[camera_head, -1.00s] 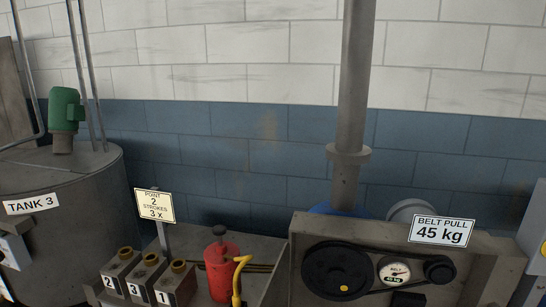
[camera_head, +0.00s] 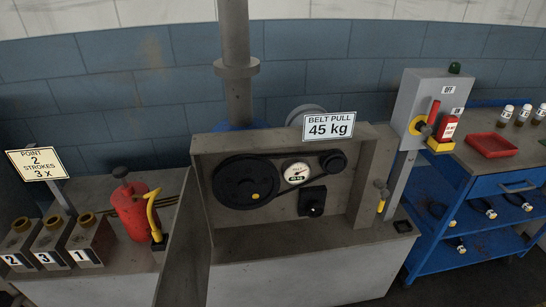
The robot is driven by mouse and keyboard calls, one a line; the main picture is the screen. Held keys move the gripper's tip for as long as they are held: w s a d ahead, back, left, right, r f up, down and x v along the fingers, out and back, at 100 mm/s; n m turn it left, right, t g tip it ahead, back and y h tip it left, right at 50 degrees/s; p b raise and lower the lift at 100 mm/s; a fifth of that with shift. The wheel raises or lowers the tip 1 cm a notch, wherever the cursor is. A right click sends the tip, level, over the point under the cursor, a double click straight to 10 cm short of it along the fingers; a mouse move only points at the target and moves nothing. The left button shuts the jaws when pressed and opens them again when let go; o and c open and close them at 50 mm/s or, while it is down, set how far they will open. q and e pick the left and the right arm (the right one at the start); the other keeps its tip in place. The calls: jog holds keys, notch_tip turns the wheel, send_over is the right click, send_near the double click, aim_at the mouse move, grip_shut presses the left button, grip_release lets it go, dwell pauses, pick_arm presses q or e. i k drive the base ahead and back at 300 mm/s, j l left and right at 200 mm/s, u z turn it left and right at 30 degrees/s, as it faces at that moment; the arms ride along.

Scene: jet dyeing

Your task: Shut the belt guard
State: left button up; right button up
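The belt drive housing (camera_head: 290,240) is a grey open-fronted box in the middle of the view. Its black pulleys and belt are exposed: a large pulley (camera_head: 245,181) at left and a small pulley (camera_head: 333,162) at right. A round belt gauge (camera_head: 297,173) sits between them, with a black knob (camera_head: 312,202) below. A grey panel (camera_head: 186,245) at the housing's left edge stands out toward me, seen nearly edge-on; it appears to be the belt guard, swung open. Neither of my grippers is in view.
A "BELT PULL 45 kg" sign (camera_head: 330,126) tops the housing. At left are a red grease pump (camera_head: 132,210) and several numbered blocks (camera_head: 50,240). At right stand a grey switch box (camera_head: 424,100) with a red tag and a blue cart (camera_head: 480,200) carrying a red tray (camera_head: 491,145).

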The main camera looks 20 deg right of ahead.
aim_at(183, 279)
jog(key=j+z, duration=0.2)
jog(key=j, duration=0.2)
jog(key=k+j+z, duration=0.25)
jog(key=j+z, duration=0.2)
jog(key=j, duration=0.3)
jog(key=k+j+z, duration=0.4)
jog(key=k+j, duration=0.1)
